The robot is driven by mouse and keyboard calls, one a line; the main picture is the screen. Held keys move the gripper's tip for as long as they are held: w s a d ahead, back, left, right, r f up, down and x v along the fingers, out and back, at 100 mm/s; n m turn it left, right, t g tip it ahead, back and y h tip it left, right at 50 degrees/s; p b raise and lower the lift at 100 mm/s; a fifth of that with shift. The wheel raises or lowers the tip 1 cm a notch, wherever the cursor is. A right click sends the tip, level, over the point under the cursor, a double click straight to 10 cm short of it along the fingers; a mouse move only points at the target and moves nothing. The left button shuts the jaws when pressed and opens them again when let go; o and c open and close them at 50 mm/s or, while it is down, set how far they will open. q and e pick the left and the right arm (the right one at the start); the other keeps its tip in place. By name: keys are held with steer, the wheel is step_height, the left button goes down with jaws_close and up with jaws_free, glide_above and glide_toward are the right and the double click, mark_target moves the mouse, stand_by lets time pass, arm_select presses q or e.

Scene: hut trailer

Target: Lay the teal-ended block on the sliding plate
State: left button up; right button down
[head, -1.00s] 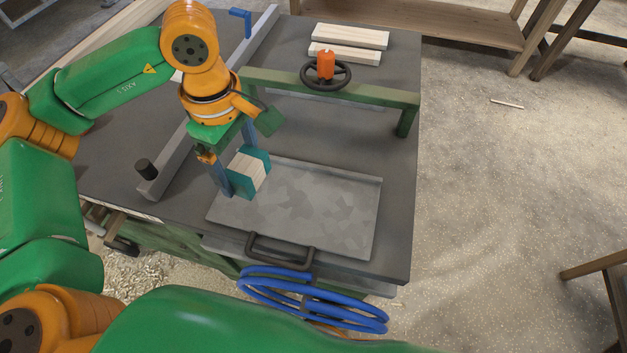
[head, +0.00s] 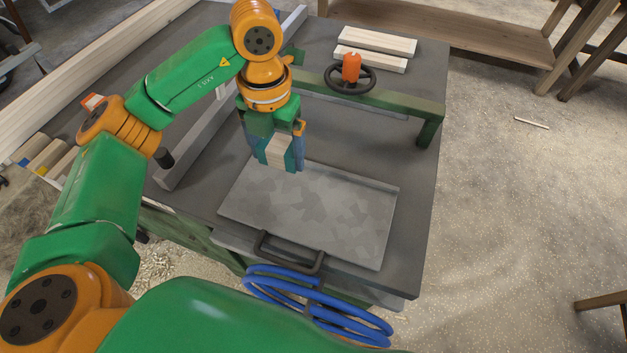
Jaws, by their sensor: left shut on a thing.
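The teal-ended block (head: 279,156) is pale wood with teal ends. My left gripper (head: 276,162) is shut on it, with the blue fingers pointing down on either side. The block is over the back left part of the sliding plate (head: 320,214), a flat grey metal sheet with a dark handle (head: 289,252) at its front edge. I cannot tell how high the block is above the plate. My right gripper does not show.
A green frame (head: 430,128) with a black handwheel (head: 350,79) and orange knob spans the table behind the plate. Wooden boards (head: 376,41) lie at the back. A grey fence (head: 190,160) runs along the left. A blue hose (head: 318,308) hangs at the front. Most of the plate is clear.

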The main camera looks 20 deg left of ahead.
arm_select(q)
steer(key=d+f, duration=0.1)
steer(key=w+d+f, duration=0.1)
steer(key=d+f, duration=0.1)
steer(key=w+d+f, duration=0.1)
steer(key=shift+d+f, duration=0.3)
steer(key=shift+f, duration=0.05)
steer(key=shift+w+d+f, duration=0.15)
steer(key=shift+d+f, duration=0.05)
steer(key=shift+f, duration=0.1)
steer(key=f, duration=0.2)
steer(key=d+f+p, duration=0.1)
steer(key=shift+w+f, duration=0.2)
steer(key=shift+f, duration=0.45)
steer(key=shift+a+f, duration=0.1)
steer(key=shift+f, duration=0.1)
steer(key=o, duration=1.1)
steer(key=shift+r, duration=0.35)
step_height(320, 180, up, 7)
steer(key=b, duration=0.1)
step_height(320, 180, up, 5)
glide_above(315, 189)
steer(key=shift+f+p, duration=0.15)
steer(key=shift+p, duration=0.2)
